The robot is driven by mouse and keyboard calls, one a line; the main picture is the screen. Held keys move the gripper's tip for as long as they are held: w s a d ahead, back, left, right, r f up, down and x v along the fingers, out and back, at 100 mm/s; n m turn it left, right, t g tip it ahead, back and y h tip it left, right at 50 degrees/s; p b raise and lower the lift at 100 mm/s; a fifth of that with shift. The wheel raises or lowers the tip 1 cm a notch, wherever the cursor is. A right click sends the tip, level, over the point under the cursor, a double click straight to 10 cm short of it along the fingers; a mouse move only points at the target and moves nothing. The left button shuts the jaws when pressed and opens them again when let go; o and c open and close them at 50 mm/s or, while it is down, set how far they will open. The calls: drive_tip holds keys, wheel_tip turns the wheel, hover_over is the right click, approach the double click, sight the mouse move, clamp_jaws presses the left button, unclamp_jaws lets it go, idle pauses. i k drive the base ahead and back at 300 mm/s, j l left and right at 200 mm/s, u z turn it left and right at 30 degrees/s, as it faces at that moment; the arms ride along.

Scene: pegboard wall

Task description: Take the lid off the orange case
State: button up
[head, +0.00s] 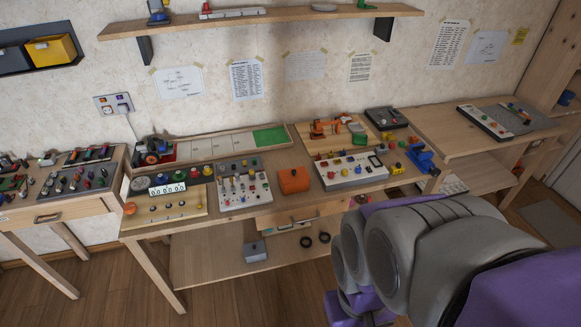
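The orange case (294,181) is a small box on the middle workbench, near its front edge. Its top looks closed, but the lid seam is too small to make out. My arm, purple and grey, fills the lower right of the head view. My gripper does not show, so I cannot see its fingers or whether it holds anything.
A button panel (243,190) stands left of the case and a white control box (350,168) right of it. A blue vise (421,158) sits at the bench's right end. Bare wood lies behind the case.

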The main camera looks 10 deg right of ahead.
sight(297, 174)
drive_tip(key=i+j+z, duration=0.6)
drive_tip(key=j, duration=0.3)
drive_tip(key=i+j+z, duration=0.25)
drive_tip(key=j, duration=0.15)
drive_tip(key=i+j+z, duration=0.2)
drive_tip(key=j, duration=0.2)
drive_tip(key=k+l, duration=0.05)
